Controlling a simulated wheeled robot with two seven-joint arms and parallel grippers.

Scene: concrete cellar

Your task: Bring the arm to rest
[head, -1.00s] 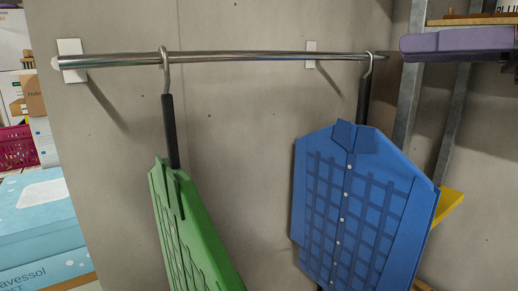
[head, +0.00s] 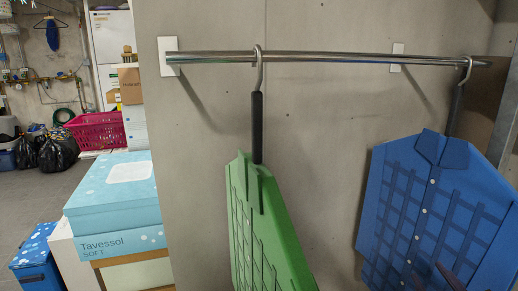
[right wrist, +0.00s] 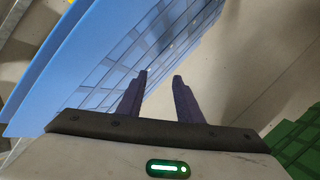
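My right gripper (right wrist: 160,78) is open and empty in the right wrist view, its two dark purple fingers apart. The blue checked shirt (right wrist: 85,65) lies behind and left of the fingers there; I cannot tell whether they touch it. In the head view a small dark piece of my right gripper (head: 450,278) shows at the bottom edge, in front of the blue shirt (head: 400,200). The shirt hangs from the steel rail (head: 330,57) by a hook. A green garment (head: 260,225) hangs from the same rail further left. My left gripper is not in view.
The rail is fixed to a concrete wall (head: 330,130). Pale blue boxes (head: 110,200) are stacked at the left, with a pink crate (head: 97,130) behind them. Open floor (head: 40,195) shows at the far left. A metal upright (head: 503,120) stands at the right edge.

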